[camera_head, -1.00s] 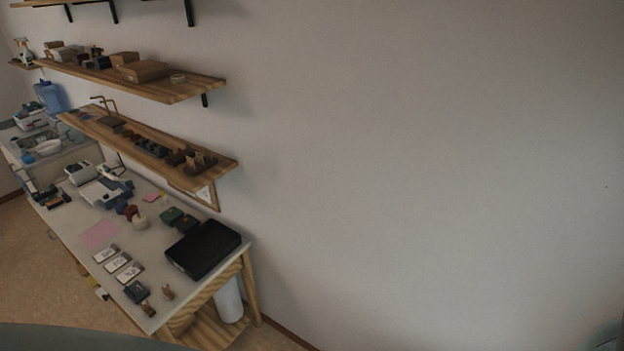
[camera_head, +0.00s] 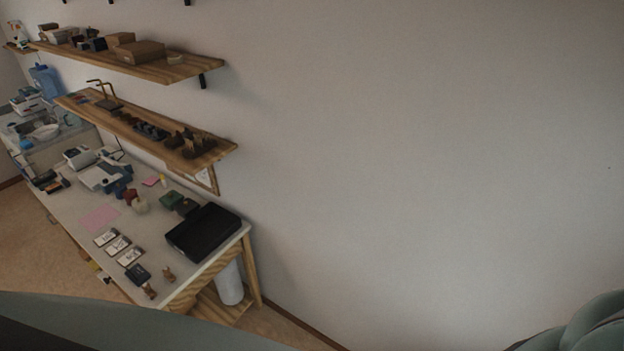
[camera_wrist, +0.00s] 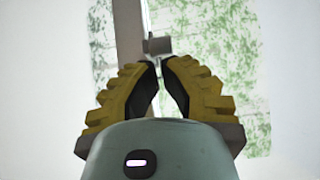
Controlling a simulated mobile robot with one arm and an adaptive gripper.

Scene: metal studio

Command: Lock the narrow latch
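In the wrist view my gripper (camera_wrist: 160,62) has yellow ribbed fingers with dark inner pads. The fingertips are nearly together, and I see nothing clearly held between them. A small grey knob-like part (camera_wrist: 157,45), perhaps the latch, is just beyond the tips. It sits beside a grey upright frame bar (camera_wrist: 129,25). I cannot tell whether the tips touch it. The lower end of the bar is hidden behind the fingers. The head view shows neither the latch nor the gripper fingers.
Bright panes with green foliage (camera_wrist: 215,45) lie behind the bar. In the head view a workbench (camera_head: 72,205) with a black tray (camera_head: 203,232) stands at the left, under wooden shelves (camera_head: 150,66). The wall (camera_head: 420,150) is bare.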

